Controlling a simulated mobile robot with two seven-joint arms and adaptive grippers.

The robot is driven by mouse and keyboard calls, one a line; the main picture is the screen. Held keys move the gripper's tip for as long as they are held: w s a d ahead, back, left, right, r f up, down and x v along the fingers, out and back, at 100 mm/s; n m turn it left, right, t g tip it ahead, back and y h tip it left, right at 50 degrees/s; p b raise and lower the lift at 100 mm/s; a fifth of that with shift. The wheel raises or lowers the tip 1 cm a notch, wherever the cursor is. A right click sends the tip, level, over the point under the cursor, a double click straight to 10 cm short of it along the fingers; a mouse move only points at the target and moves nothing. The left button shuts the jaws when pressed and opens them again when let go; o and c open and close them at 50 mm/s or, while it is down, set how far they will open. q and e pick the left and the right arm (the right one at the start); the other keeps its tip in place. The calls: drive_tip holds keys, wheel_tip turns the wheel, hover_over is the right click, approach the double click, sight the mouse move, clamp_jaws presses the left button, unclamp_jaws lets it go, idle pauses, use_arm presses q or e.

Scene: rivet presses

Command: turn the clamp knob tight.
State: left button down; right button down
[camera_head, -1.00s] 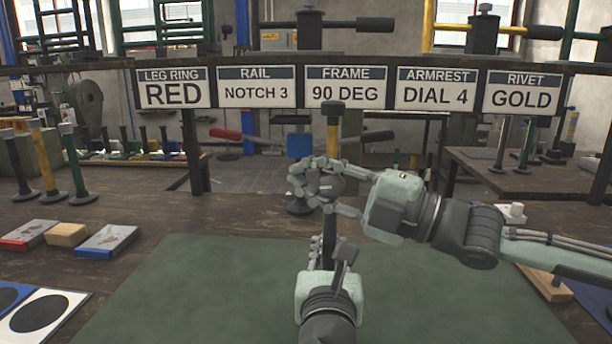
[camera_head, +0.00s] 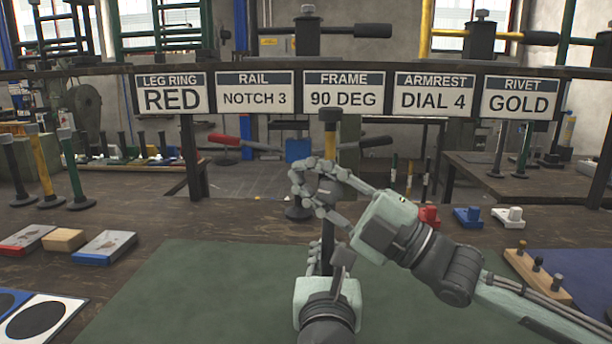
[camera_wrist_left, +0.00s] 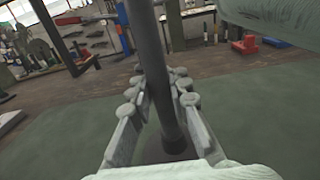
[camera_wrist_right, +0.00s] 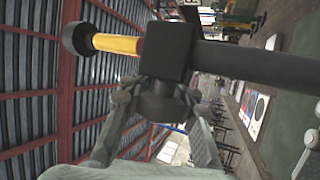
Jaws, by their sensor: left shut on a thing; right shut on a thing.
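A dark upright post (camera_wrist_left: 170,90) stands on the green mat. It carries a black clamp block (camera_wrist_right: 165,50), and a yellow tube (camera_wrist_right: 117,44) with a black cap is above the block. The dark clamp knob (camera_wrist_right: 160,100) sticks out of the block's side. My right gripper (camera_head: 312,185) is shut around the knob, one finger on each side in the right wrist view. My left gripper (camera_head: 320,250) is below it, shut on the post, with fingers on both sides in the left wrist view (camera_wrist_left: 163,100). The knob is largely hidden by fingers in the head view.
The green mat (camera_head: 190,285) is clear around the post. Red, blue and white blocks with pegs (camera_head: 468,217) and a wooden peg strip (camera_head: 535,275) lie at right. Colored posts (camera_head: 78,180) and flat boxes (camera_head: 105,247) stand at left. A sign rail (camera_head: 345,93) spans the back.

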drive_tip(key=c, duration=1.2)
unclamp_jaws()
drive_tip(key=v, duration=1.2)
drive_tip(key=shift+s, duration=0.1)
drive_tip(key=shift+o, duration=0.2)
